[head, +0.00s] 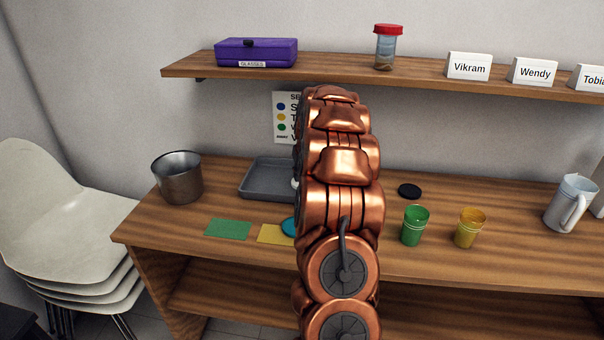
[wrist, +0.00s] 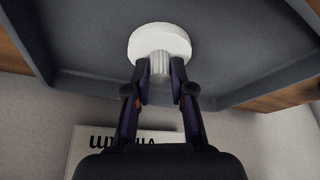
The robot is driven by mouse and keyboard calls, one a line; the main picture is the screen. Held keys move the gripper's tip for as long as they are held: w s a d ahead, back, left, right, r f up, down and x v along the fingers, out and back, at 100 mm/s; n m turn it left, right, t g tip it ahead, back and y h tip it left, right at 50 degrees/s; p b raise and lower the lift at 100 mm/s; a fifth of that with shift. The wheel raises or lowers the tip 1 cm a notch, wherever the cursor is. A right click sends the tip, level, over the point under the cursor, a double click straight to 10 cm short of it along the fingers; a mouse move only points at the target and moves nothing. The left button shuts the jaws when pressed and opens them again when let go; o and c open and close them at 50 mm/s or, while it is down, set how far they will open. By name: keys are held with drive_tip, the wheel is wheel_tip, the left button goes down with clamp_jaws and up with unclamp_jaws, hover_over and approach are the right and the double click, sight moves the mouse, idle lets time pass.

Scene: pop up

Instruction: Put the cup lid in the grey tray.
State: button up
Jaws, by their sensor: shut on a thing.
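The cup lid (wrist: 160,42) is a white disc with a ribbed knob. My gripper (wrist: 160,68) is shut on the knob, with one finger on each side. In the wrist view the lid is in front of the floor of the grey tray (wrist: 85,40); I cannot tell whether it touches it. In the head view the grey tray (head: 262,178) lies on the wooden table at the back, left of my arm, which covers its right part. My gripper is hidden behind my arm there, with only a speck of white showing at the arm's left edge.
A metal pot (head: 178,178) stands left of the tray. Green (head: 228,229) and yellow (head: 272,234) cards lie in front. Right of my arm are a black disc (head: 409,190), a green cup (head: 414,226), a yellow cup (head: 469,228) and a jug (head: 570,203). A shelf (head: 340,68) hangs above.

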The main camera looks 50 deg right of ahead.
drive_tip(key=o, duration=0.8)
drive_tip(key=shift+o, duration=0.2)
drive_tip(key=shift+r, duration=0.2)
drive_tip(key=b+v, duration=0.1)
drive_tip(key=v, duration=0.6)
drive_tip(key=s+a+r+n+g+y, duration=0.1)
drive_tip(key=s+a, duration=0.2)
drive_tip(key=a, duration=0.7)
drive_tip(key=s+a+n+y, duration=0.1)
drive_tip(key=s+a, duration=0.2)
drive_tip(key=a, duration=0.7)
drive_tip(key=s+a+r+n+g, duration=0.1)
drive_tip(key=s+a, duration=0.2)
drive_tip(key=a, duration=0.7)
drive_tip(key=s+a+f+n+g, duration=0.1)
drive_tip(key=s+a+f+g, duration=0.1)
drive_tip(key=s+a, duration=0.5)
drive_tip(key=s+a+f+n+g, duration=0.1)
drive_tip(key=s+a, duration=0.6)
drive_tip(key=s, duration=1.1)
drive_tip(key=shift+f+n+g, duration=0.3)
drive_tip(key=shift+f+g, duration=0.1)
drive_tip(key=shift+f, duration=0.45)
